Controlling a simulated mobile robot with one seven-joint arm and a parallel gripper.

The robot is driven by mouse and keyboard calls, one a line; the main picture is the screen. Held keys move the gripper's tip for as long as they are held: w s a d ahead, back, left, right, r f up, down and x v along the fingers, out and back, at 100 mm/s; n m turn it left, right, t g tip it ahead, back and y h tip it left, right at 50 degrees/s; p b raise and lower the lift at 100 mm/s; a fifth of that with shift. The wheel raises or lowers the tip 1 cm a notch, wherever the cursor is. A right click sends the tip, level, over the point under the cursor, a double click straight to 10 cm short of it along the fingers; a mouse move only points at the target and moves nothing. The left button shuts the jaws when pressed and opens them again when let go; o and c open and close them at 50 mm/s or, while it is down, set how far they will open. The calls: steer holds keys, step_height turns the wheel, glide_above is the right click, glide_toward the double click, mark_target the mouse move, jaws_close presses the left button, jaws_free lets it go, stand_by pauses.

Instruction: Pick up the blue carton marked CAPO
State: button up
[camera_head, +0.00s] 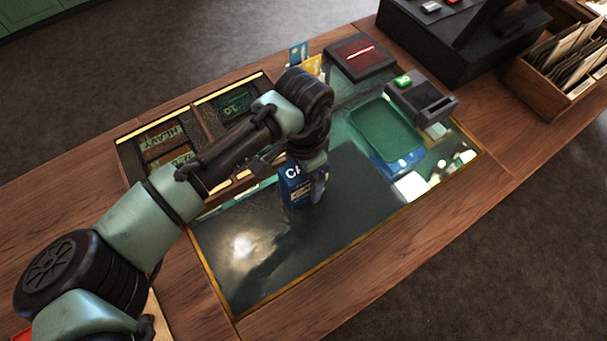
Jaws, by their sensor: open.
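The blue carton (293,188) stands upright on the dark mat of the glass-topped counter. White letters "CA" show on its upper face; the rest of the marking is hidden by my gripper. My gripper (305,185) is open and right at the carton from above, with one finger visible along its right side. The other finger is hard to make out, so I cannot tell whether both touch the carton. My arm reaches in from the lower left and covers part of the counter behind the carton.
The dark mat (345,225) is clear around the carton. To the right are a green tray (385,128), a card terminal (421,98) and a black register (450,40). A wooden box of envelopes (545,85) stands far right.

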steer(key=shift+f, duration=0.2)
jaws_close()
stand_by(0.3)
steer(key=shift+r, duration=0.1)
